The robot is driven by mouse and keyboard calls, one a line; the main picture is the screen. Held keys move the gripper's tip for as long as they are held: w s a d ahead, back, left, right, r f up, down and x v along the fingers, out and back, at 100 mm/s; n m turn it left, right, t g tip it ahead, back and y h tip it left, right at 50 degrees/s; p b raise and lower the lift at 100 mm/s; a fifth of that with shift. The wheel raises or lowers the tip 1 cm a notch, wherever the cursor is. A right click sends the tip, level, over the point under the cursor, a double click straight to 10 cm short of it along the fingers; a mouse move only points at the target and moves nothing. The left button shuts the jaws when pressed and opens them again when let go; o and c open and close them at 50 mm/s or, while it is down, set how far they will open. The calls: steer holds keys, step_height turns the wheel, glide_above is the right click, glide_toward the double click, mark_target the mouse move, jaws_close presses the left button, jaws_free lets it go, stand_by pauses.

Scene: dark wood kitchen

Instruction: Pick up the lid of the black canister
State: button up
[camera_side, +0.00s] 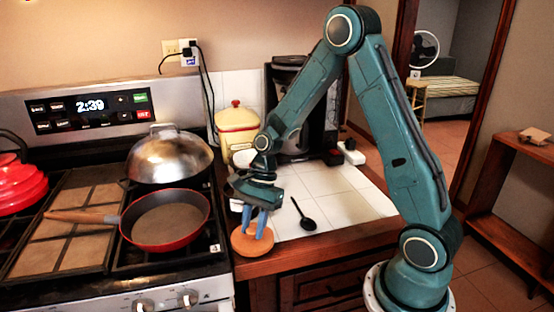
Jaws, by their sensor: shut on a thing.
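My gripper (256,233) points down over the front left of the white tiled counter, beside the stove. Its blue fingers are shut on a round, orange-brown wooden lid (242,243). The lid is at the counter's wooden front edge; I cannot tell whether it touches the surface or is held just above it. A small dark and white thing sits just behind the fingers, mostly hidden by my gripper. I cannot clearly make out the black canister.
A red pan (168,222) with a wooden handle and a domed steel lid (168,157) are on the stove at left. A yellow pot (237,128) and a black coffee maker (287,80) stand behind. A black spoon (306,219) lies right of my gripper, with bare tiles around it.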

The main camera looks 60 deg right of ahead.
mark_target(253, 228)
step_height(253, 228, up, 19)
steer(key=shift+r, duration=0.15)
stand_by(0.5)
stand_by(0.5)
steer(key=w+d+f, duration=0.4)
steer(key=w+d, duration=0.5)
steer(key=shift+f, duration=0.4)
steer(key=shift+w+f, duration=0.1)
steer(key=shift+f, duration=0.1)
steer(key=shift+f, duration=2.95)
steer(key=shift+f, duration=0.2)
stand_by(0.5)
